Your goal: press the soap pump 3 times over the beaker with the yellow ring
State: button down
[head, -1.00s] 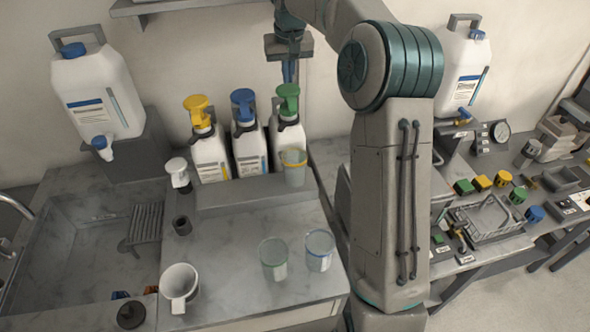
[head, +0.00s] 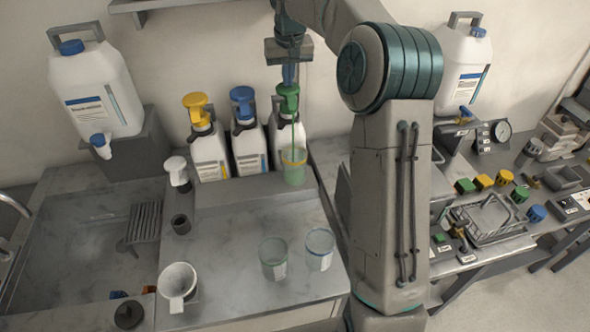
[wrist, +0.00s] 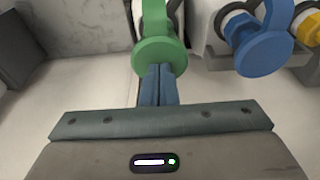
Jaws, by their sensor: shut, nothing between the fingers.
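Three white pump bottles stand in a row at the back, with a yellow pump (head: 196,104), a blue pump (head: 242,100) and a green pump (head: 289,98). My gripper (head: 289,80) points down with shut, empty fingers at the top of the green pump. In the wrist view the closed blue fingertips (wrist: 160,72) meet the green pump head (wrist: 160,52). A thin green stream runs from the green pump's spout down into the beaker with the yellow ring (head: 294,168). That beaker stands in front of the green-pump bottle and looks green inside.
A beaker with a green ring (head: 273,260) and one with a blue ring (head: 320,250) stand at the counter's front. The sink (head: 85,245) is at left. The blue pump (wrist: 264,50) is close beside my fingers.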

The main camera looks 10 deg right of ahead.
jog(key=shift+s+b+x, duration=0.15)
jog(key=shift+b+x, duration=0.3)
jog(key=shift+x, duration=0.35)
jog(key=shift+s+b+x, duration=0.2)
jog(key=shift+b+x, duration=0.2)
jog(key=shift+x, duration=0.35)
jog(key=shift+r, duration=0.1)
jog(key=shift+w+p+v, duration=0.25)
jog(key=shift+p+v, duration=0.85)
jog(key=shift+p, duration=0.05)
jog(key=shift+w+p+v, duration=0.2)
jog(key=shift+p+v, duration=0.85)
jog(key=shift+p, duration=0.05)
jog(key=shift+r, duration=0.1)
